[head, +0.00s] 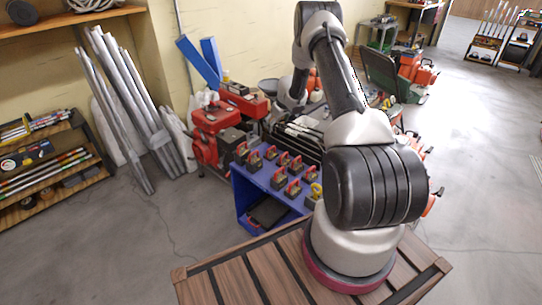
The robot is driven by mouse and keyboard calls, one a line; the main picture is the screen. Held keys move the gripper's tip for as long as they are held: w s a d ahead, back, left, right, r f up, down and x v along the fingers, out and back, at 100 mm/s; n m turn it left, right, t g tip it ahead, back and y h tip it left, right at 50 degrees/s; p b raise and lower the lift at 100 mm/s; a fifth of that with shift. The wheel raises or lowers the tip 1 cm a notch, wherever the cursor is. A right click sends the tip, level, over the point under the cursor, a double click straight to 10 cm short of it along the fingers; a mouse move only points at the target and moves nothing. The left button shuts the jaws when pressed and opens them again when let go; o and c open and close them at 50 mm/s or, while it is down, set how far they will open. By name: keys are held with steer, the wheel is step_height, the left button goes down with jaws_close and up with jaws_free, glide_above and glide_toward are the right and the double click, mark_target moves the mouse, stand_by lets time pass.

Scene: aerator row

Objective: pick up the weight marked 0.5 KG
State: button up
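Several small dark weights with red handles, such as one at the front left (254,162) and one at the front (293,189), stand on a blue shelf unit (241,190). One weight with a yellow handle (316,192) stands at the right end, close beside my arm. The markings are too small to read, so I cannot tell which is 0.5 KG. My arm rises in front of the shelf and bends back down behind it. My gripper does not show; my own arm and the things around it hide that area.
A red machine (208,135) stands behind the shelf at left, with blue beams (198,62) above it. Grey pipes (125,105) lean on the wall. A wooden rack (45,165) stands at far left. Open floor lies at lower left (110,250) and right.

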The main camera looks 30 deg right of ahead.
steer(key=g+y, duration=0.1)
glide_toward(270, 153)
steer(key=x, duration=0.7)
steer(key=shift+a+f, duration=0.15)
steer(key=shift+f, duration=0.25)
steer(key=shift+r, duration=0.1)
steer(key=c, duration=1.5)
